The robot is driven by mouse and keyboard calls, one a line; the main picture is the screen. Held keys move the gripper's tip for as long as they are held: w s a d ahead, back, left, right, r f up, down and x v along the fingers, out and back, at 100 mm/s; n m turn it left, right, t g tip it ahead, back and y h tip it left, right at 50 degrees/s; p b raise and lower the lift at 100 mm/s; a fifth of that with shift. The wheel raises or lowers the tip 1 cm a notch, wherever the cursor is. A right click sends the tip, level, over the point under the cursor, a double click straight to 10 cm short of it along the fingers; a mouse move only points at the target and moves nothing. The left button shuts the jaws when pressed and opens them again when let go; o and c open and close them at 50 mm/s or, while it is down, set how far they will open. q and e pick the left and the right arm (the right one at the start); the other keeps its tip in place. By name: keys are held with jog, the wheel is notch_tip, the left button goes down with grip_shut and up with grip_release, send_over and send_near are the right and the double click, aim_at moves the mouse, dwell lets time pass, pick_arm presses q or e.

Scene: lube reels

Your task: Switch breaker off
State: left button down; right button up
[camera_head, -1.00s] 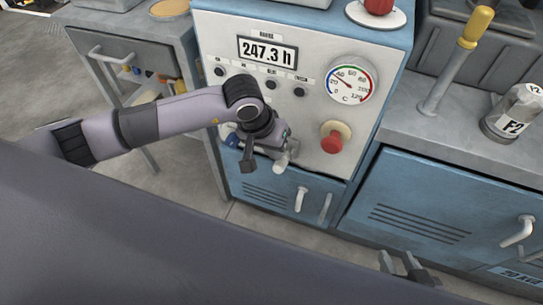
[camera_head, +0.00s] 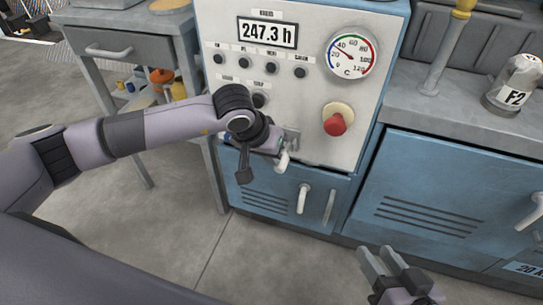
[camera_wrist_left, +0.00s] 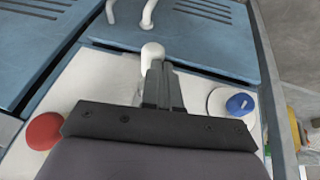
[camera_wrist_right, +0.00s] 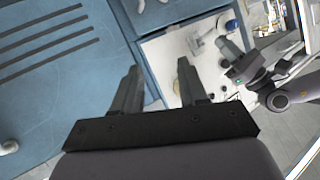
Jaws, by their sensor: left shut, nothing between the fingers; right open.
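A grey-blue control panel (camera_head: 310,110) stands ahead. Low on its face is a white-ended lever (camera_head: 283,160), which I take as the breaker handle. The lever's white end shows in the left wrist view (camera_wrist_left: 152,51), just beyond the fingertips; whether they touch it, I cannot tell. My left gripper (camera_head: 288,141) is shut and empty beside the lever, partly hidden by its own wrist. Its closed fingers fill the middle of the left wrist view (camera_wrist_left: 161,68). My right gripper (camera_head: 375,253) is open and empty, low in front of the blue cabinet. The right wrist view also shows the lever (camera_wrist_right: 196,44).
The panel carries a red knob (camera_head: 335,124), a gauge (camera_head: 352,52), an hour display (camera_head: 267,33) and several small black knobs. A blue knob (camera_wrist_left: 239,104) sits beside the lever. Cabinet handles (camera_head: 303,198) stick out below. A workbench (camera_head: 130,48) stands left; the floor in front is clear.

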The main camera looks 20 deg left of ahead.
jog(key=shift+w+a+f+y+b, duration=0.1)
jog(key=shift+w+a+y+b, duration=0.05)
jog(key=shift+a+y+b, duration=0.35)
jog(key=shift+a, duration=0.1)
jog(key=shift+r+p, duration=0.35)
jog(key=shift+p, duration=0.15)
